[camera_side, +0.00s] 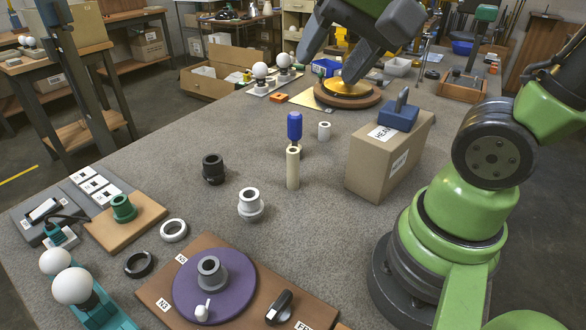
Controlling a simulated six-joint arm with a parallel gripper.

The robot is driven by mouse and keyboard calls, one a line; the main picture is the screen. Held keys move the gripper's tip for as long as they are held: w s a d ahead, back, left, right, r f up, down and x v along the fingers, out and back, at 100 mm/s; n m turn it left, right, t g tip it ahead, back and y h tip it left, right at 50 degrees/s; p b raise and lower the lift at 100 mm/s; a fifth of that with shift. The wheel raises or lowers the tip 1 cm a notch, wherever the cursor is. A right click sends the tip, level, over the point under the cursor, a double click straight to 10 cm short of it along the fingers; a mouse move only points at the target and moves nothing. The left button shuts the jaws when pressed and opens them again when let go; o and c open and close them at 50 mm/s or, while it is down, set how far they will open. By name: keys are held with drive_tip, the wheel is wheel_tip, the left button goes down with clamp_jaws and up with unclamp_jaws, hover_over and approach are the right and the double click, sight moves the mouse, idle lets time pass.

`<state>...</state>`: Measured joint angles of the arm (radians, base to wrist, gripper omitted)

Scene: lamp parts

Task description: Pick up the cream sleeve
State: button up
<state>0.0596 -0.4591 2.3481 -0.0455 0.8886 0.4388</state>
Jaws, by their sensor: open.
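The cream sleeve (293,170) is a tall, narrow tube standing upright near the middle of the grey table. A blue-topped part (295,128) stands just behind it, and the sleeve partly hides its lower end. My gripper (328,72) comes in from the top edge with its two thick dark fingers spread apart.
A cardboard box (376,172) with a blue block (398,115) on top stands right of the sleeve. A short white tube (324,131), black collar (213,169) and white collar (250,205) stand nearby. A purple disc (236,300) is in front.

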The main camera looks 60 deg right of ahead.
drive_tip(key=w+d+f+m+g, duration=0.2)
drive_tip(key=w+d+f+m, duration=0.1)
drive_tip(key=w+m, duration=0.25)
drive_tip(key=m+g+h, duration=0.1)
drive_tip(key=m+g, duration=0.2)
drive_tip(key=m, duration=1.1)
hover_over(293, 163)
wheel_tip(293, 163, down, 13)
drive_tip(key=shift+m+g, duration=0.3)
drive_tip(key=shift+m, duration=0.25)
drive_tip(key=shift+w+d+f, duration=0.1)
drive_tip(key=shift+d+f, duration=0.05)
drive_tip(key=shift+f, duration=1.65)
drive_tip(key=shift+w+d+f, duration=0.15)
drive_tip(key=shift+d+f, duration=0.05)
drive_tip(key=shift+f, duration=1.55)
drive_tip(key=shift+w+d+f, duration=0.1)
drive_tip(key=shift+d+f, duration=0.05)
drive_tip(key=shift+f, duration=1.65)
drive_tip(key=c, duration=1)
